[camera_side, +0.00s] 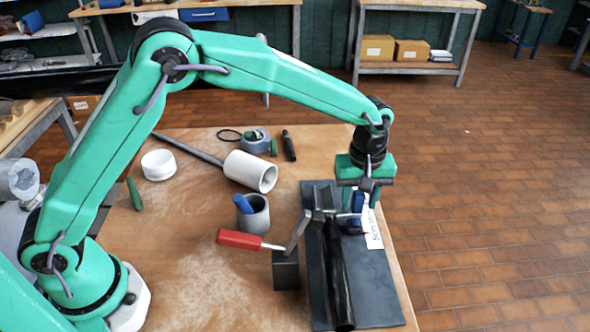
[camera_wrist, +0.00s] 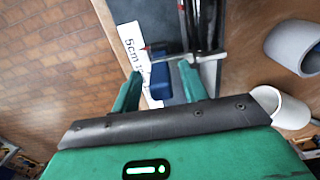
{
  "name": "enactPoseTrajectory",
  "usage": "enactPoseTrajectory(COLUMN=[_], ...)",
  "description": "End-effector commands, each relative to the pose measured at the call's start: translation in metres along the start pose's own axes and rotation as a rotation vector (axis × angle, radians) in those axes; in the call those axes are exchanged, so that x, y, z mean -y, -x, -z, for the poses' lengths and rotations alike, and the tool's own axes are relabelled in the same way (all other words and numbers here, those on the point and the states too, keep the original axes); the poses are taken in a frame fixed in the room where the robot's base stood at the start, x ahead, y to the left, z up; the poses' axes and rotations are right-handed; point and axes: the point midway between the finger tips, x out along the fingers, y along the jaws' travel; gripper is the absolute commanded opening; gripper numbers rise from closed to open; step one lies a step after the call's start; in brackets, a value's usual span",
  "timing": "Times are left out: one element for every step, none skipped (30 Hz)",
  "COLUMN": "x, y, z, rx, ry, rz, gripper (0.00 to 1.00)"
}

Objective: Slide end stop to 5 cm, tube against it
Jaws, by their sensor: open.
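The blue end stop (camera_wrist: 160,80) stands on the dark base plate (camera_side: 377,290), beside a white label (camera_wrist: 131,45) reading "5cm". A small red tip by the stop points at the label. In the side view the stop (camera_side: 357,203) is partly hidden by my gripper (camera_side: 362,190). The dark tube (camera_side: 338,275) lies along the plate under a clamp with a red handle (camera_side: 239,239). I cannot tell whether the tube's far end touches the stop. My gripper is open, its fingers (camera_wrist: 160,70) on either side of the stop; contact is unclear.
A grey cup (camera_side: 253,218) with a blue item in it and a dark block (camera_side: 285,270) stand left of the plate. A white pipe piece (camera_side: 250,171), a white ring (camera_side: 159,165) and a tape roll (camera_side: 255,140) lie further back. The table's right edge is close to the plate.

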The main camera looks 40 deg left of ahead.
Motion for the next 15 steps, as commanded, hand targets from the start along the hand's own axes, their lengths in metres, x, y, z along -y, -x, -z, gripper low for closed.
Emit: enactPoseTrajectory(x=[0.0,0.0,0.0,0.0,0.0,0.0,0.0,-0.001,-0.001,-0.001,0.0,0.0,-0.001,-0.001,-0.001], y=[0.0,0.001,0.002,0.003,0.004,0.007,0.009,0.012,0.015,0.018,0.022,0.027,0.031,0.035,0.041], z=[0.0,0.001,0.001,0.001,0.001,0.001,0.001,0.001,0.001,0.001,0.001,0.001,0.001,0.001,0.001], rx=[0.0,0.0,0.0,0.0,0.0,-0.001,-0.001,-0.001,-0.001,-0.001,-0.001,-0.001,-0.001,-0.001,-0.001], ry=[0.0,0.0,0.001,0.001,0.001,0.001,0.001,0.001,0.001,0.001,0.001,0.001,0.0,0.0,0.0], rz=[0.0,-0.001,-0.001,-0.001,-0.001,-0.001,-0.002,-0.002,-0.003,-0.003,-0.002,-0.002,-0.003,-0.003,-0.003], gripper=[0.44,0.44,0.44,0.44,0.44,0.44,0.44,0.44,0.44,0.44,0.44,0.44,0.44,0.44,0.44])
